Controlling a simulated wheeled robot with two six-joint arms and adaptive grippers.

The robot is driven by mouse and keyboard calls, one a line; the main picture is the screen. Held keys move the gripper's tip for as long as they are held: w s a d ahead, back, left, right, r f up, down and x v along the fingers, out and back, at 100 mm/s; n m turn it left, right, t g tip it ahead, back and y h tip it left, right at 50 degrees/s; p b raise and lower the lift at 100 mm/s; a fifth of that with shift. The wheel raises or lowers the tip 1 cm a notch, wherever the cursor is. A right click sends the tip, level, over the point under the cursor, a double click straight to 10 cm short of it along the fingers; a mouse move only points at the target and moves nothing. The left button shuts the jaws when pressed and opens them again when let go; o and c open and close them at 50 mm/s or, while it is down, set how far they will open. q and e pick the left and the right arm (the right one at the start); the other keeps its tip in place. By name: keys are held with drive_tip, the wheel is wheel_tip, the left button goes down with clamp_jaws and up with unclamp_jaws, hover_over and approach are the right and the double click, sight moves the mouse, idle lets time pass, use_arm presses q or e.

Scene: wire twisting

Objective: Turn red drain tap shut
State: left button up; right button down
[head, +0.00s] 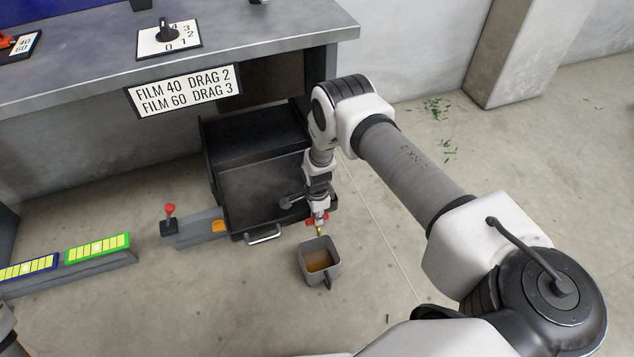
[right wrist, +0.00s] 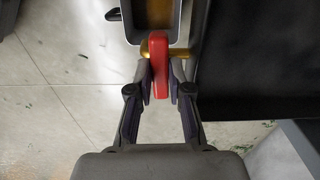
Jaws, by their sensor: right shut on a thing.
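The red drain tap handle (right wrist: 159,72) stands between the two fingers of my right gripper (right wrist: 161,88) in the right wrist view. The gripper is shut on it. A brass tap body (right wrist: 153,49) shows just beyond the handle. In the head view my right gripper (head: 318,216) reaches down at the front right of the dark cabinet, and only bits of red show around it. A grey bucket (head: 308,276) with brown liquid (head: 319,260) stands on the floor below the tap; its rim also shows in the right wrist view (right wrist: 131,22).
The dark cabinet (head: 262,190) has a metal handle (head: 263,236) at its front. A red-knobbed lever (head: 169,211) stands to its left. The workbench (head: 90,70) above carries a dial (head: 168,35) and a label sign (head: 184,90).

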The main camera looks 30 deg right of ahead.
idle(0.4)
drive_tip(key=c, duration=1.1)
unclamp_jaws()
wheel_tip(320, 180, up, 12)
drive_tip(key=shift+f, duration=0.1)
